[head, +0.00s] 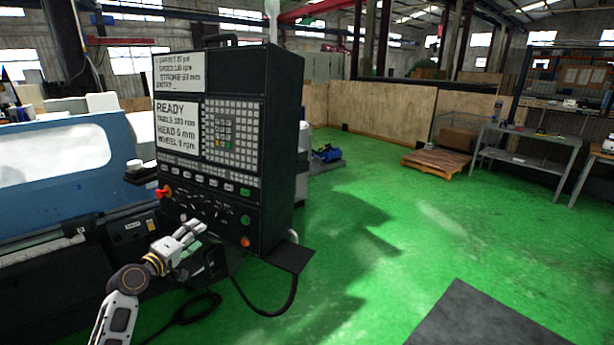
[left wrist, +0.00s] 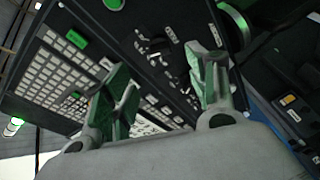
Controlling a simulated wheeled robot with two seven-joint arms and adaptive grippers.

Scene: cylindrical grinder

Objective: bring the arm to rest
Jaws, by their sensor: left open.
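My left arm (head: 120,305) comes in from the bottom left of the head view. My left gripper (head: 198,228) is in front of the lower part of the black control panel (head: 275,130), near its row of knobs. In the left wrist view the two green-padded fingers (left wrist: 165,90) stand wide apart with nothing between them. The panel's keys and knobs (left wrist: 155,45) show behind the fingers. Whether a fingertip touches the panel cannot be told. My right gripper is not in view.
The panel screen (head: 178,122) reads READY. A blue grinder (head: 70,170) stands behind the panel at left. A black cable (head: 265,312) hangs below the panel. Green floor (head: 370,240) is open to the right, with a pallet (head: 436,163), a metal table (head: 525,155) and a dark mat (head: 480,320).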

